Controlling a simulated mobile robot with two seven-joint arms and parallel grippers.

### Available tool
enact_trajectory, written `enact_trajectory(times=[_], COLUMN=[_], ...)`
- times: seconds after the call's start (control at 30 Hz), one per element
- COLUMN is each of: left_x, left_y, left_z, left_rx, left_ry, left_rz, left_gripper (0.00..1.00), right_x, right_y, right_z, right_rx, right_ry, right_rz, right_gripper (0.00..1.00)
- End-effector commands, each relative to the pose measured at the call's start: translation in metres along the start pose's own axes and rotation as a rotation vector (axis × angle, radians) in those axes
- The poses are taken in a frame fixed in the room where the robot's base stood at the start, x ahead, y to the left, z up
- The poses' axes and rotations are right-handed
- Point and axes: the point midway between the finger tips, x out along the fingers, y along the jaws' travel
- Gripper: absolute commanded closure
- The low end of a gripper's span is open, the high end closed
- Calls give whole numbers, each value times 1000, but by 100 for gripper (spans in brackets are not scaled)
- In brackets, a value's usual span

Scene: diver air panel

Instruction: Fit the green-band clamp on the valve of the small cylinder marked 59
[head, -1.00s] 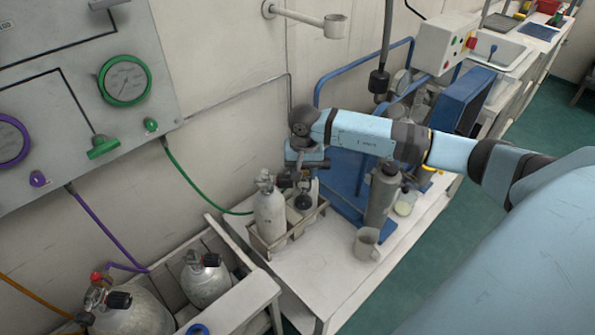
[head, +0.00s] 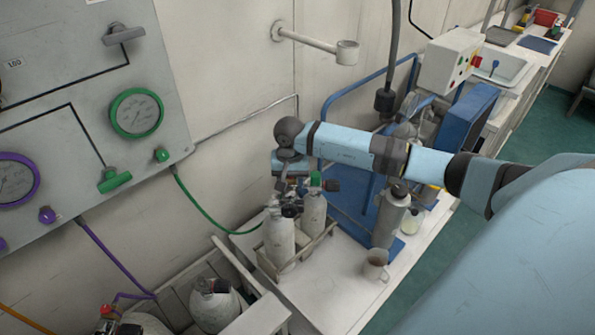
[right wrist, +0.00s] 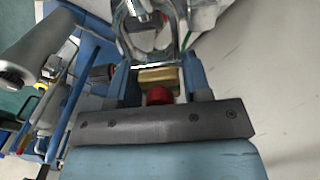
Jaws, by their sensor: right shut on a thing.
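Two small grey-white cylinders stand in a rack (head: 268,266): a left one (head: 280,243) and a right one (head: 313,215). No number is readable on either. A green part (head: 315,179) shows above the right one; I cannot tell if it is a clamp's band. My right gripper (head: 289,188) is above the rack, close over the cylinder tops. In the right wrist view, the gripper (right wrist: 158,82) is shut on a brass-coloured piece (right wrist: 158,77) with a red part below it; a metal yoke-like loop (right wrist: 150,38) lies just beyond. The valve contact is hidden. My left gripper is out of view.
A green hose (head: 203,212) runs from the wall panel (head: 90,90) behind the rack. A grey flask (head: 390,218), a jar (head: 412,221) and a mug (head: 375,264) stand right of the rack. Larger cylinders (head: 214,304) lie in a lower bin. The front bench top (head: 325,297) is clear.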

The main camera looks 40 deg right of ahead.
Motion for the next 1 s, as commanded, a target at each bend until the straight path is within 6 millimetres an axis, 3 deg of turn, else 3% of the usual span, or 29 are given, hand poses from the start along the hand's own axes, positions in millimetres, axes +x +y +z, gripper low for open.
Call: enact_trajectory(times=[0.43,1.0], left_x=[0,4], left_y=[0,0], left_z=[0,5], left_rx=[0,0], left_ry=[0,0], left_rz=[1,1], left_gripper=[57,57], right_x=[0,0], right_y=[-36,-39], right_z=[0,0], right_rx=[0,1], right_ry=[-1,0], right_rz=[-3,-1], right_gripper=[96,96])
